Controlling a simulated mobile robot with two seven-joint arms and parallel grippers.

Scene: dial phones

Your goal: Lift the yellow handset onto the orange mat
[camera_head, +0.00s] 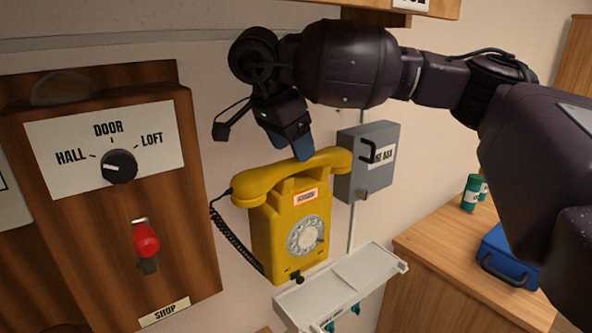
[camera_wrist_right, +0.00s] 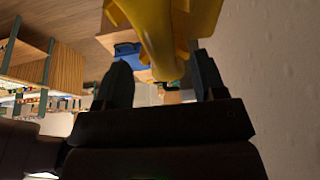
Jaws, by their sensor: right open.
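The yellow handset (camera_head: 262,181) lies across the cradle of a yellow wall phone (camera_head: 262,236) with a rotary dial. A dark coiled cord hangs at its left. My right gripper (camera_head: 303,152) is above the handset's middle, its blue-grey fingers pointing down and overlapping it in the head view. In the right wrist view, the open fingers stand apart with yellow phone parts (camera_wrist_right: 160,35) between and beyond them. I cannot tell whether they touch the handset. No orange mat shows in either view. My left gripper is out of view.
A grey box (camera_head: 376,150) is on the wall right of the phone. A white shelf (camera_head: 340,285) is below it. A wooden panel (camera_head: 90,240) with a dial and red lever is at left. A wooden surface at right holds a blue case (camera_head: 508,258) and green cans.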

